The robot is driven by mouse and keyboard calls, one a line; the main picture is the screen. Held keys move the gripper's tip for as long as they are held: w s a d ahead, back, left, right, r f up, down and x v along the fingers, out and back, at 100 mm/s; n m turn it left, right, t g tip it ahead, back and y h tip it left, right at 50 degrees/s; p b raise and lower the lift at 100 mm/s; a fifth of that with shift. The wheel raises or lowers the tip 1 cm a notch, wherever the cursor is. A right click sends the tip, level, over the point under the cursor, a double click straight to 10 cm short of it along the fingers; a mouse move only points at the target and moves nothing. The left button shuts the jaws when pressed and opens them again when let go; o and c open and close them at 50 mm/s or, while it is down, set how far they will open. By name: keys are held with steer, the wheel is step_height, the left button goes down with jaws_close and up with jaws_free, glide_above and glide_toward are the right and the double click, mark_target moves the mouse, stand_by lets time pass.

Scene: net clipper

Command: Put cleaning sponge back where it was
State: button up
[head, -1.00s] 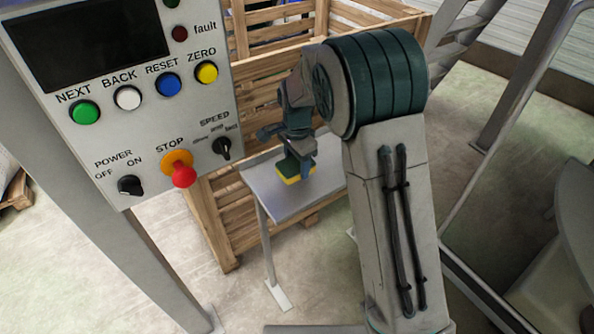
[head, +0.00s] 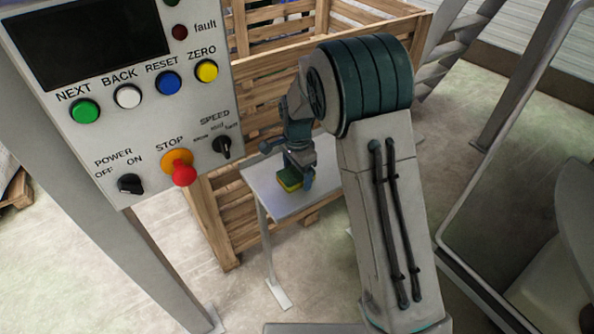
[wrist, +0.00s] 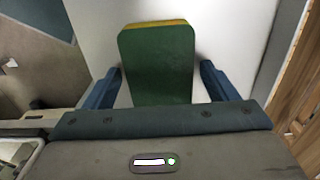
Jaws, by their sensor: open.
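The cleaning sponge (head: 288,181) is green with a yellow layer. In the head view it is on or just above the small white table (head: 315,204), near its middle. It also shows in the wrist view (wrist: 157,65), green face toward the camera with a thin yellow edge at the far end. My gripper (head: 298,176) is low over the table at the sponge. In the wrist view my gripper (wrist: 160,85) is open, with one blue finger on each side of the sponge's near part. Small gaps show between fingers and sponge. The sponge's near end is hidden behind the gripper body.
A control panel (head: 130,100) with buttons and a red stop knob stands at the left, close to the camera. A slatted wooden crate (head: 222,225) is right behind the table. Metal stair rails (head: 505,75) stand at the right. The table surface around the sponge looks bare.

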mark_target(297, 172)
step_height(297, 172, up, 12)
steer(key=s+d+r+n+t, duration=0.1)
steer(key=s+d+r+n, duration=0.4)
steer(key=s+d, duration=0.45)
steer(key=s+d+n+t, duration=0.1)
steer(key=s+d+n, duration=0.2)
steer(key=s, duration=0.5)
steer(key=s+d+n, duration=0.2)
steer(key=s+n, duration=0.1)
steer(key=s, duration=0.5)
steer(key=shift+d+t, duration=0.4)
steer(key=shift+f, duration=0.1)
